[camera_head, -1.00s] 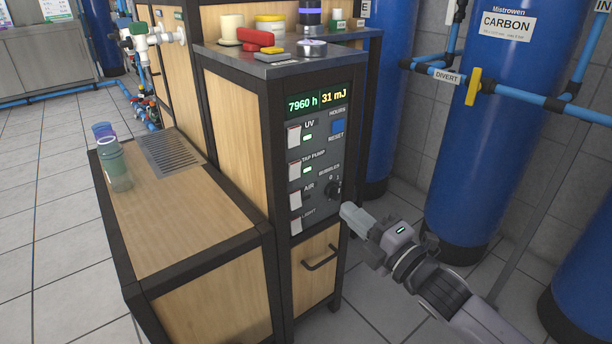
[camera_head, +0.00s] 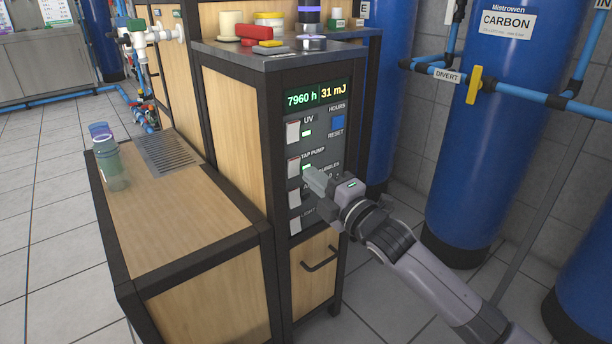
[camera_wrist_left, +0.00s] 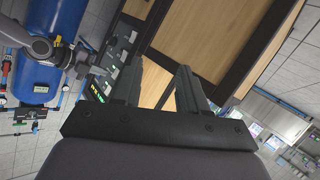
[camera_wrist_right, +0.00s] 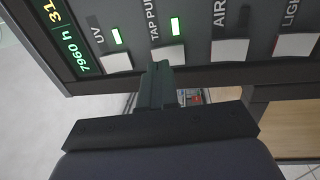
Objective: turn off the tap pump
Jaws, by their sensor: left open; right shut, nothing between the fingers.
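The tap pump switch (camera_head: 293,167) is a white rocker on the grey control panel, with a lit green lamp beside it. In the right wrist view the switch (camera_wrist_right: 168,54) is just beyond my fingertips, and its lamp (camera_wrist_right: 175,25) glows green. My right gripper (camera_head: 308,174) is shut and empty, its tip close to the panel just right of and below the switch. I cannot tell whether it touches. Its fingers (camera_wrist_right: 158,70) partly cover the switch's edge. My left gripper (camera_wrist_left: 157,75) is open and empty, seen only in the left wrist view.
The UV switch (camera_head: 293,131) above is also lit. The air switch (camera_head: 294,198) and light switch (camera_head: 295,224) sit below. The blue reset button (camera_head: 338,123) is upper right. My right forearm hides the bubbler knob. Blue tanks (camera_head: 480,120) stand to the right.

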